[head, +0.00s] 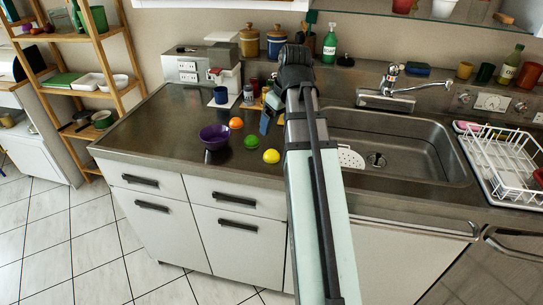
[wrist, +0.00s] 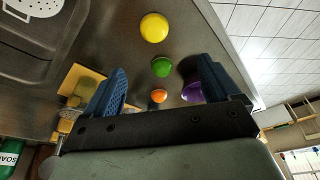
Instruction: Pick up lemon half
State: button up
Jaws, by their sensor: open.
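The lemon half (head: 271,156) appears as a round yellow piece near the counter's front edge, left of the sink. In the wrist view the lemon half (wrist: 154,27) is near the top, beyond my fingertips. My gripper (head: 267,118) hangs over the counter behind the fruit, partly hidden by my arm. In the wrist view my gripper (wrist: 164,66) has its two blue fingers wide apart with nothing held. A green fruit (head: 251,141) and an orange fruit (head: 236,123) lie in a rough row with the yellow one, and appear between the fingers' lines.
A purple bowl (head: 215,137) stands left of the fruit; the right finger partly covers it in the wrist view. The sink (head: 410,150) is to the right. A blue mug (head: 221,96) and small jars stand behind. Bare counter (head: 160,125) lies to the left.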

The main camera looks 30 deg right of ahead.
jog(key=f, duration=0.1)
send_over(272, 152)
jog(key=s, duration=0.1)
notch_tip(272, 152, down, 7)
jog(key=shift+s+a+f, duration=0.15)
jog(key=shift+s+d+x, duration=0.1)
jog(key=shift+d+x, duration=0.05)
jog(key=shift+x, duration=1.15)
jog(key=shift+s+d+x, duration=0.1)
jog(key=shift+d+x, duration=0.1)
jog(key=shift+x, duration=1.1)
jog(key=c, duration=1.1)
jog(key=shift+c, duration=0.2)
